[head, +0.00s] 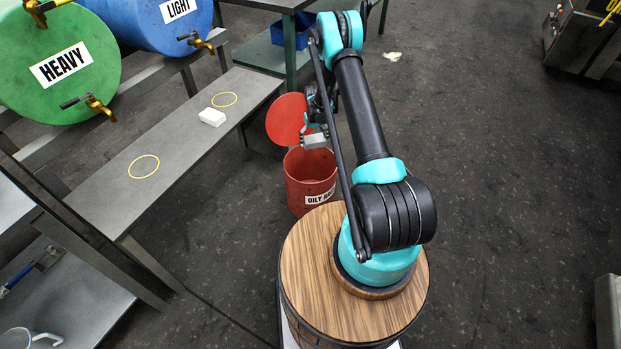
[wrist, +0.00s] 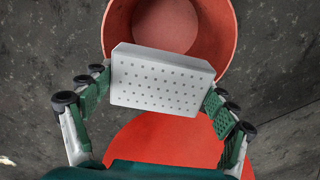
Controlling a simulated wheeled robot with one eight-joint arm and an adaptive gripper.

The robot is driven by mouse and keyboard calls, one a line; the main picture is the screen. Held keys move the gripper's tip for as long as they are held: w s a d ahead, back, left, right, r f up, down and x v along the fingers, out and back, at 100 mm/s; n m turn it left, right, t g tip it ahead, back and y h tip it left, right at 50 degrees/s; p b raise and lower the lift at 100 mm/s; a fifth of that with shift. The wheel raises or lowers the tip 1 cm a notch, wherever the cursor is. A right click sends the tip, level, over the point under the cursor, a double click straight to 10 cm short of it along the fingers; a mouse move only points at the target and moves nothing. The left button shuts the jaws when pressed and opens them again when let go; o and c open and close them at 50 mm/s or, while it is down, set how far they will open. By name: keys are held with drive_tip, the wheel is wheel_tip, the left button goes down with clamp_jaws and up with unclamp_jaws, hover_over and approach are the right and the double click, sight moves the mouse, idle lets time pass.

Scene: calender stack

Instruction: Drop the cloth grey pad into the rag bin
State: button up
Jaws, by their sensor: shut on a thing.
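The grey pad (wrist: 163,80) is a light grey block with rows of small holes on its face. My gripper (wrist: 160,88) is shut on it, one finger at each side, in the wrist view. In the head view the pad (head: 315,141) hangs from my gripper (head: 318,128) over the bin's mouth.
A grey bench (head: 180,165) to the left holds a white block (head: 212,117) and two yellow rings. A green HEAVY drum (head: 60,62) and a blue LIGHT drum (head: 150,25) with brass taps lie above it. The floor on the right is mostly clear.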

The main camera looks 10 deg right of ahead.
drive_tip(key=shift+s+f, duration=0.2)
drive_tip(key=shift+f, duration=3.55)
drive_tip(key=o, duration=1.1)
drive_tip(key=shift+c, duration=0.2)
wheel_tip(320, 180, up, 12)
